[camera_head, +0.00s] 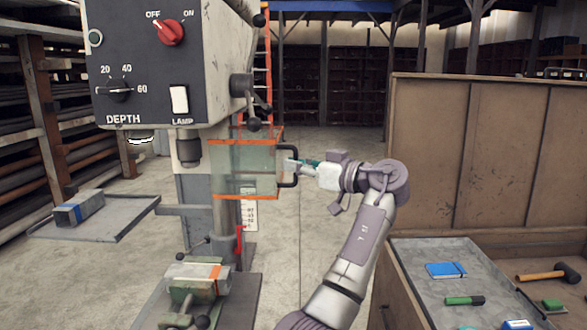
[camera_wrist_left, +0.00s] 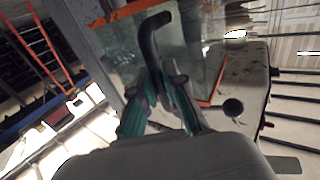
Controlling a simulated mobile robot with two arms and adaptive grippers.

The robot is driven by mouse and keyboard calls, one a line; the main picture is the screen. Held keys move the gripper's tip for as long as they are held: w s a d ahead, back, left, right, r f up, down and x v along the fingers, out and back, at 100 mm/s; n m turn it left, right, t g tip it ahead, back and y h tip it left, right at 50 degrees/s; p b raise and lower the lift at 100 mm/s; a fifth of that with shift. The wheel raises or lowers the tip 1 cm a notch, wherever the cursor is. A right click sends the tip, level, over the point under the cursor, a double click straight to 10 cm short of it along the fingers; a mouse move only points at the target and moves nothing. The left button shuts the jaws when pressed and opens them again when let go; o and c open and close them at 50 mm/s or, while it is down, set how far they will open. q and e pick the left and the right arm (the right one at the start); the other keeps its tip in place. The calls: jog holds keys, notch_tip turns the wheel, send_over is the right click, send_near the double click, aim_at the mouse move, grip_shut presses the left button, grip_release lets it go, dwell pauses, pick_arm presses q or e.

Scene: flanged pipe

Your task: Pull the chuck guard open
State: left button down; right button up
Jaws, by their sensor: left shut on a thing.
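The chuck guard (camera_head: 232,168) is a clear greenish panel box with orange edges, hanging below the drill head in front of the column. Its black bar handle (camera_head: 292,181) sticks out on its right side. My left gripper (camera_head: 293,163) reaches the handle from the right and is shut on it. In the left wrist view, the teal fingers of the left gripper (camera_wrist_left: 160,78) close around the black handle (camera_wrist_left: 150,35), with the clear guard panel (camera_wrist_left: 198,60) behind. My right gripper is not in view.
The drill head (camera_head: 165,65) with a red knob (camera_head: 168,32) stands above the guard. A vise (camera_head: 195,282) sits below it. A grey tray (camera_head: 105,222) is at left. A bench (camera_head: 437,250) with tools and a brown panel (camera_head: 500,150) are at right. Floor between is clear.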

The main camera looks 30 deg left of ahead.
pick_arm(q)
jog(key=shift+w, duration=0.35)
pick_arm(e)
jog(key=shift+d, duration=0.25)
pick_arm(q)
jog(key=c, duration=1.2)
grip_release()
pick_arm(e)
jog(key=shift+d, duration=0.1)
pick_arm(q)
jog(key=d, duration=1.2)
jog(key=shift+s, duration=0.2)
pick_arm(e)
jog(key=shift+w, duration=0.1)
